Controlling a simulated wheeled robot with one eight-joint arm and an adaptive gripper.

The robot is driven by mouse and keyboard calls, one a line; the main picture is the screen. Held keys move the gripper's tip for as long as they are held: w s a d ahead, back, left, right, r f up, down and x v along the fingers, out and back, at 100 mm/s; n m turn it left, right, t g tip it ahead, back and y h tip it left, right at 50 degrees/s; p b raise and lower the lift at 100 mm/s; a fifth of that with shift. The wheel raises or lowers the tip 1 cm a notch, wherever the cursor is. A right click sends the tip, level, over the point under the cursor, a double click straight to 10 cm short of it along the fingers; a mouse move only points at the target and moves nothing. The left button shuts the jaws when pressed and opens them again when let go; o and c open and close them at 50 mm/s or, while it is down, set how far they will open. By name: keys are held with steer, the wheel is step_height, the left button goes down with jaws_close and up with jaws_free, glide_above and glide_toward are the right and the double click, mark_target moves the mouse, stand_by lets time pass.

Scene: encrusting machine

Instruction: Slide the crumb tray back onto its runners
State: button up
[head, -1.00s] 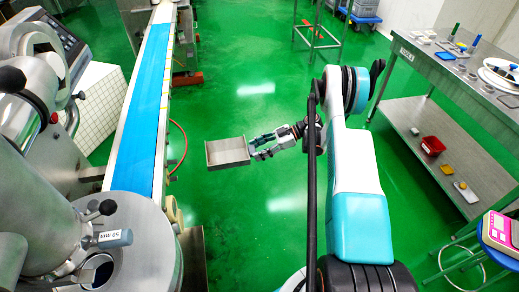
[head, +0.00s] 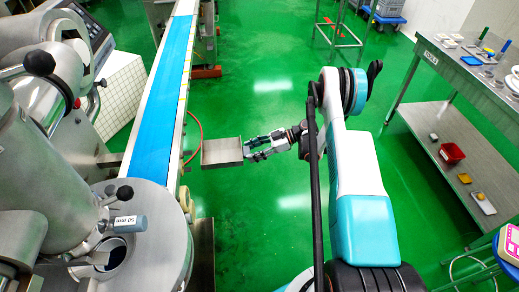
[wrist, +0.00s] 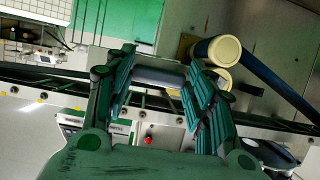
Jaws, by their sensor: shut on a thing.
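The crumb tray (head: 221,152) is a shallow grey metal tray with a raised rim. In the head view it hangs above the green floor, just right of the conveyor. My gripper (head: 247,149) is shut on its right side. In the wrist view my gripper (wrist: 160,95) has its two green fingers either side of a grey piece of the tray (wrist: 158,77); the rest of the tray is hard to make out there. The conveyor (head: 163,90) has a blue belt. I cannot clearly make out the runners. A small gap shows between tray and conveyor.
A red hose (head: 198,128) hangs by the conveyor's right side. Cream rollers (wrist: 216,50) show in the wrist view. The steel encrusting machine (head: 130,225) stands left. A steel table (head: 445,70) stands right.

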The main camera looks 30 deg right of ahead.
mark_target(202, 157)
steer(key=shift+w+a, duration=1.05)
steer(key=shift+a, duration=2.2)
steer(key=shift+w+a, duration=1.1)
steer(key=shift+a, duration=2.15)
steer(key=shift+w+a, duration=1.05)
steer(key=shift+a, duration=2.2)
steer(key=shift+f, duration=0.25)
steer(key=o, duration=1.3)
steer(key=v, duration=1.2)
